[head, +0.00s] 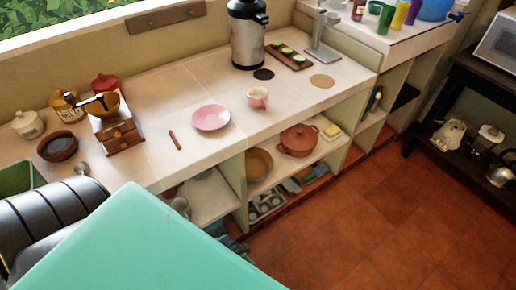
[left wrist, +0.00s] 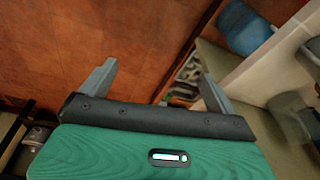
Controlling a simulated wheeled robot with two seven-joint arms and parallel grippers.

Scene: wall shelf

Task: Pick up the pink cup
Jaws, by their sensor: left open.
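The pink cup (head: 258,98) stands upright on the pale tiled counter (head: 185,85) in the head view, to the right of a pink plate (head: 211,118). It looks pale inside and I do not see it in the left wrist view. My left gripper (left wrist: 158,70) is open and empty in the left wrist view, with its two grey fingers apart over the tiled floor and the lower shelf. Its fingers do not show in the head view, where my teal arm part fills the lower left. My right gripper is in neither view.
A brown stick (head: 175,140) lies left of the plate. Shelves below hold a pot (head: 298,140).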

